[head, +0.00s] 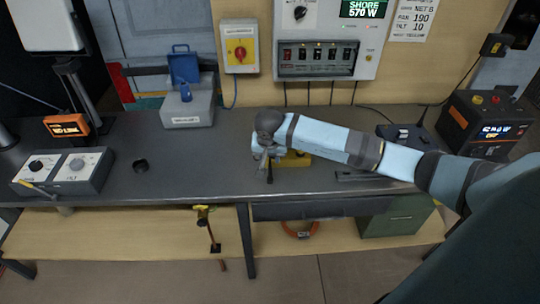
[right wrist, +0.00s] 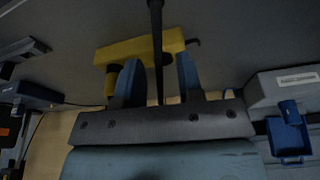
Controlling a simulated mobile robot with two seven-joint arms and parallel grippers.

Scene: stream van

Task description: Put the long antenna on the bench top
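My right gripper (head: 268,168) is low over the middle of the bench top (head: 225,150), near its front edge. In the right wrist view its two blue fingers (right wrist: 158,80) stand apart. A thin black rod (right wrist: 156,40) runs between them, with gaps showing on both sides. I cannot tell whether this rod is the long antenna. In the head view a short dark piece shows below the gripper, and the arm hides much there. A yellow block (head: 293,159) lies behind the gripper and also shows in the right wrist view (right wrist: 140,49). My left gripper is not in view.
A two-knob control box (head: 64,171) is at left, near a round hole (head: 140,165). A black power unit (head: 485,124) is at right. The bench between box and gripper is clear.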

